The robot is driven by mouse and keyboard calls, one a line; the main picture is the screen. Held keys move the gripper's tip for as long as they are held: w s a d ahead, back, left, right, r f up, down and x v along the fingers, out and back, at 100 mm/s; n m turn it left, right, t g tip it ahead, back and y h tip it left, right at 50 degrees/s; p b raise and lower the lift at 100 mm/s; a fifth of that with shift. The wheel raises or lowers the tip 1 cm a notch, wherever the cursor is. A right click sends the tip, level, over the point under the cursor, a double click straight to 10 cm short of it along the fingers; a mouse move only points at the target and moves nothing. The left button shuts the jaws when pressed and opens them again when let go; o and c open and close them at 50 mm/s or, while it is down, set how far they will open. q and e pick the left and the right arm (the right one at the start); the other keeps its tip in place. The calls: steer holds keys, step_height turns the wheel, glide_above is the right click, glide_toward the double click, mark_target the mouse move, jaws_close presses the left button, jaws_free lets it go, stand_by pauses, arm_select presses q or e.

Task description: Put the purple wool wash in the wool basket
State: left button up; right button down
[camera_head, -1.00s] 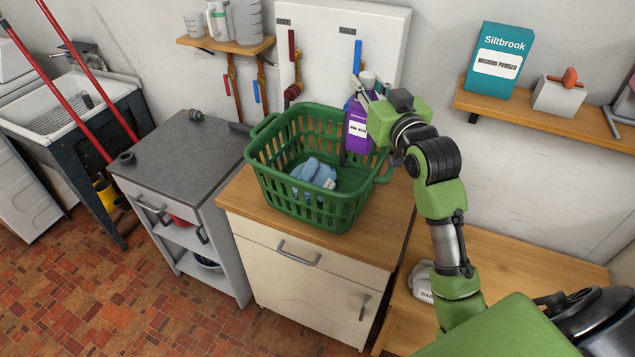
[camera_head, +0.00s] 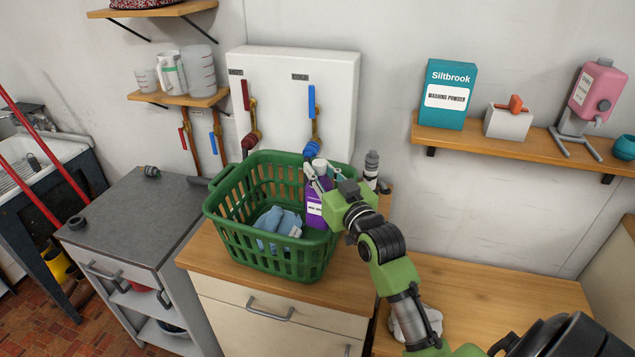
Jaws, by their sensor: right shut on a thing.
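The purple wool wash bottle (camera_head: 315,213), with a white cap and a white label, is upright at the right end of the green basket (camera_head: 275,263). Its lower part is below the rim line, seemingly inside; I cannot tell whether it touches the bottom. My right gripper (camera_head: 323,183) is shut on the bottle's upper part, reaching in over the basket's right side. The basket stands on the wood-topped cabinet and holds blue cloth (camera_head: 270,220); no label on it is readable. My left gripper is not in view.
A grey-topped cabinet (camera_head: 125,215) stands to the left. The wall shelf (camera_head: 470,137) at right carries a teal washing powder box (camera_head: 447,92).

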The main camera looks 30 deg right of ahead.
step_height(320, 180, down, 3)
steer(key=shift+r, duration=0.1)
steer(key=shift+f, duration=0.55)
steer(key=c, duration=1.8)
jaws_free()
